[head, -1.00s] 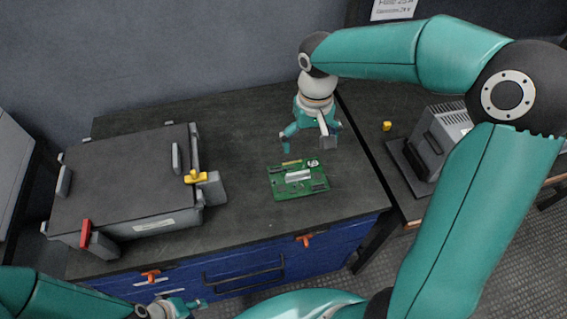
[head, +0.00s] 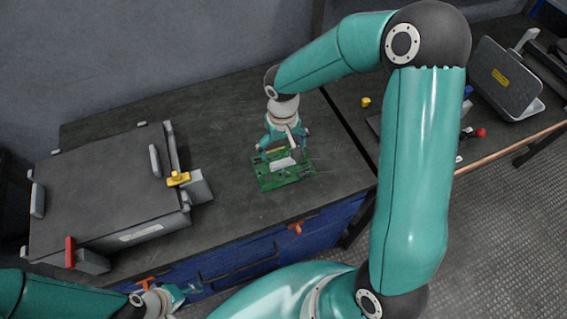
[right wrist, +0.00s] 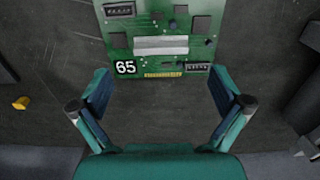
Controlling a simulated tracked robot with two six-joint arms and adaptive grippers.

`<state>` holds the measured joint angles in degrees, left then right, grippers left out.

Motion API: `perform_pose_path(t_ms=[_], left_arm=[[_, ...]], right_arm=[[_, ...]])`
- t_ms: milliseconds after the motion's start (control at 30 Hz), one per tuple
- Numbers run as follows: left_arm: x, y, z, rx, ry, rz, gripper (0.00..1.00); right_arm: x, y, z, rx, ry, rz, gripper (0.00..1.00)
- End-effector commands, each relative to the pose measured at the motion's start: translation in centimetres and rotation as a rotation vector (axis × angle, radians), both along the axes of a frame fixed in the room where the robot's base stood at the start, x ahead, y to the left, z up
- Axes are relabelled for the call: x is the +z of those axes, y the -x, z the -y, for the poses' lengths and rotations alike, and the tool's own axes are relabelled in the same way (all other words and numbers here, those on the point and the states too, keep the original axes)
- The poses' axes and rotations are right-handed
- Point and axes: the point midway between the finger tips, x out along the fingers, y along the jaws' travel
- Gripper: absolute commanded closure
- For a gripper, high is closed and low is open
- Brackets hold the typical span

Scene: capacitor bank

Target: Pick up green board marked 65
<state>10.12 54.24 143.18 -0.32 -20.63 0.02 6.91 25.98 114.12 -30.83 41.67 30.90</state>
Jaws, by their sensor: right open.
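The green board (head: 283,178) lies flat on the dark bench top, with a pale bar across its middle. In the right wrist view the board (right wrist: 205,22) shows a black label with a white 65 near its lower left corner, and its far edge is cut off by the frame. My right gripper (head: 281,148) is above the board's back edge in the head view. In the right wrist view its fingers (right wrist: 160,88) are spread wide and empty, just short of the board's near edge. My left gripper (head: 180,294) is low at the front left, away from the board; its jaws are too small to read.
A large grey case (head: 100,190) with yellow (head: 178,178) and red (head: 70,252) latches stands left of the board. A small yellow piece (head: 365,102) lies on the bench to the right, past a seam. A grey device (head: 503,78) stands further right. The bench around the board is clear.

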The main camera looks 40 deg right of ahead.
Motion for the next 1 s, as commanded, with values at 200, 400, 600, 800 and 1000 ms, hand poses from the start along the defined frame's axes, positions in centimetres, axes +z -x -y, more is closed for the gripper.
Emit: perform_pose_path(t_ms=[200,400,600,800,1000], left_arm=[[0.6,0.0,0.0,0.000,0.000,0.000,0.60],[0.9,0.0,0.0,0.000,0.000,0.000,0.60],[0.9,0.0,0.0,0.000,0.000,0.000,0.60],[0.9,0.0,0.0,0.000,0.000,0.000,0.60],[0.9,0.0,0.0,0.000,0.000,0.000,0.60]], right_arm=[[-2.0,0.2,-0.2,0.001,-0.001,-0.006,0.00],[-4.7,0.2,-0.2,0.000,-0.001,-0.003,0.00],[-5.3,0.1,-0.2,0.001,-0.001,-0.001,0.00],[-5.3,0.1,-0.2,0.001,-0.001,0.000,0.15],[-5.2,0.1,-0.2,0.001,0.000,0.000,0.48]])
